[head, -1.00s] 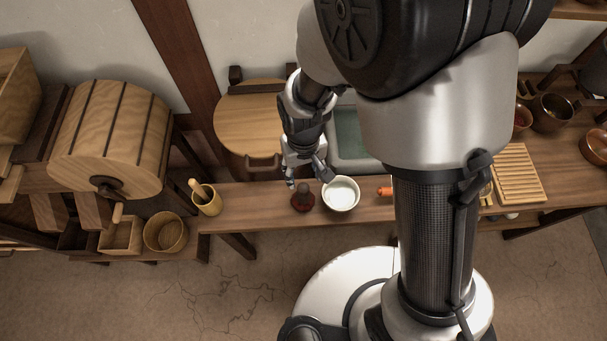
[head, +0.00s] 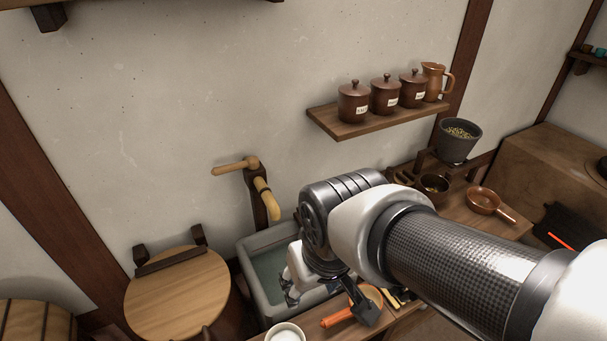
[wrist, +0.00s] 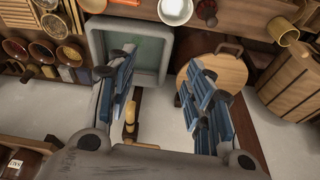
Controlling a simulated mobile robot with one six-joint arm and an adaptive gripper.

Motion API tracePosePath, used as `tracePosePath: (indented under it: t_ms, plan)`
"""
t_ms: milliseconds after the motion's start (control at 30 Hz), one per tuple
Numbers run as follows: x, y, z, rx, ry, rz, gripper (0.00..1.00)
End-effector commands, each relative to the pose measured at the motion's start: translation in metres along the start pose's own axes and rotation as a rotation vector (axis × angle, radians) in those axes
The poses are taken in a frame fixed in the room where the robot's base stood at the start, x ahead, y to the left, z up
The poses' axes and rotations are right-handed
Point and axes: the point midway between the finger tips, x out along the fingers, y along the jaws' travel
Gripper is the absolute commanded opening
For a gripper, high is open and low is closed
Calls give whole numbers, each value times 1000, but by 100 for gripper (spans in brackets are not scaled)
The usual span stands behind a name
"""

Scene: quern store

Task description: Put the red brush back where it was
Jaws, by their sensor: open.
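My gripper (wrist: 160,85) is open in the wrist view, with nothing between its blue-padded fingers. The sink and a round wooden lid lie beyond them. In the head view my gripper (head: 325,298) hangs over the sink's front edge and the bench. The dark red, knobbed object that stood left of the white bowl a second ago may be the red brush, but it is outside the head view now. The white bowl (head: 285,332) is at the bottom edge of the head view and at the top of the wrist view (wrist: 175,10).
The sink (head: 252,290) lies behind the bench, beside a lidded wooden tub (head: 178,292). An orange-handled item (head: 337,318) lies right of the bowl. A wall shelf (head: 350,122) carries jars and a jug. A pan (head: 482,202) stands at the right.

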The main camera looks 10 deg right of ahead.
Motion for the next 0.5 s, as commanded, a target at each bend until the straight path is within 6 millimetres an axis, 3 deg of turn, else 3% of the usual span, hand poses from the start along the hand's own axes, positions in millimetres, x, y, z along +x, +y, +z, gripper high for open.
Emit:
tracePosePath:
  t_ms: [100, 200, 500]
  plan:
    - [-33, 22, 22, 69, 67, 26, 47]
    - [-48, 32, 39, 108, 98, 43, 47]
    - [-59, 39, 55, 139, 123, 59, 47]
